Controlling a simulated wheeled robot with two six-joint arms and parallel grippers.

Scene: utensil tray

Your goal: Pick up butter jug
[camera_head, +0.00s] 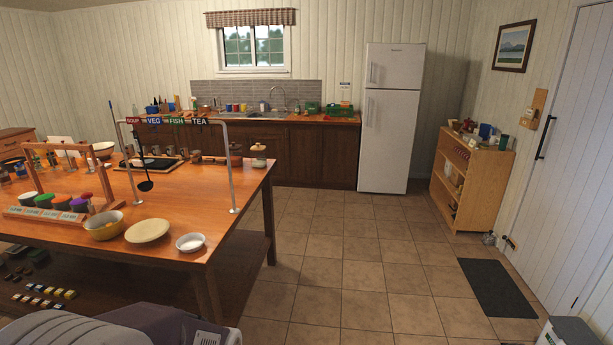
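I cannot pick out a butter jug for certain in the head view. Small vessels stand on the wooden table (178,225) at the left, but most are too small to tell apart. Neither of my grippers is in view.
A sign frame (231,175) with a hanging black ladle (146,184) rises from the table. A counter (325,152), fridge (391,118) and cluttered low shelf (471,180) stand farther back. The tiled floor (350,260) is open, with a dark mat (498,288) at right.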

